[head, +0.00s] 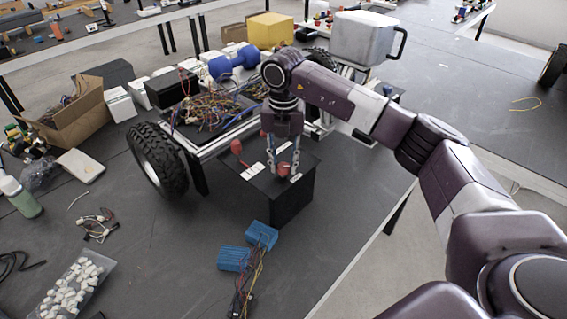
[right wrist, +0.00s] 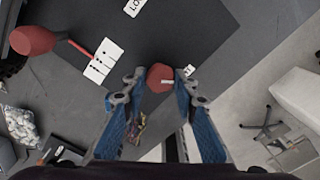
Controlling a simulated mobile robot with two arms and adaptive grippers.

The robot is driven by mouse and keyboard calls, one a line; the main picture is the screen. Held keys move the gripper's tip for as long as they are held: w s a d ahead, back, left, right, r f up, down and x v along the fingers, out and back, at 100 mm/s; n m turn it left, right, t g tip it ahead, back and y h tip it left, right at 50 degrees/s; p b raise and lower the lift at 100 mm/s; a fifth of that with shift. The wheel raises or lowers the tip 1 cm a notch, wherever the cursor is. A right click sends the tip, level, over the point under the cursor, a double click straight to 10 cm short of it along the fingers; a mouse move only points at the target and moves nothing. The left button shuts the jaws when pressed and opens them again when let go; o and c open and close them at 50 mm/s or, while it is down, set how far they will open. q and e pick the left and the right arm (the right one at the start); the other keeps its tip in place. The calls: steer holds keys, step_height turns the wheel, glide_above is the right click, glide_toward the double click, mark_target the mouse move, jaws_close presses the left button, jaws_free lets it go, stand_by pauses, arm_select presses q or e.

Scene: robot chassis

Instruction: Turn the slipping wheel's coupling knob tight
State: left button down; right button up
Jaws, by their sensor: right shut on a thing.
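A black box (head: 290,205) stands on the dark table by the robot chassis (head: 205,140). On its top is a red coupling knob (head: 283,169), also seen in the right wrist view (right wrist: 160,78). My right gripper (head: 286,165) points down from above, its fingers on either side of this knob and shut on it. A red-ended lever (head: 237,147) leans up from the same box, left of the knob; it shows in the right wrist view (right wrist: 32,40). White labels lie on the box top, partly hidden by the fingers. A black-tyred wheel (head: 172,165) is at the chassis's left. My left gripper is not in view.
Blue connector blocks (head: 262,235) with wires lie in front of the box. A bag of white parts (head: 75,285), a green bottle (head: 18,195) and a cardboard box (head: 75,115) are at the left. A white cooler (head: 362,38) stands behind my arm. The front middle tabletop is mostly clear.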

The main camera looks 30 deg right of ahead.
mark_target(284, 166)
steer(key=shift+w+r+m, duration=0.15)
steer(key=shift+m, duration=0.45)
steer(key=o, duration=0.9)
steer(key=shift+o, duration=1.3)
step_height(284, 166, up, 12)
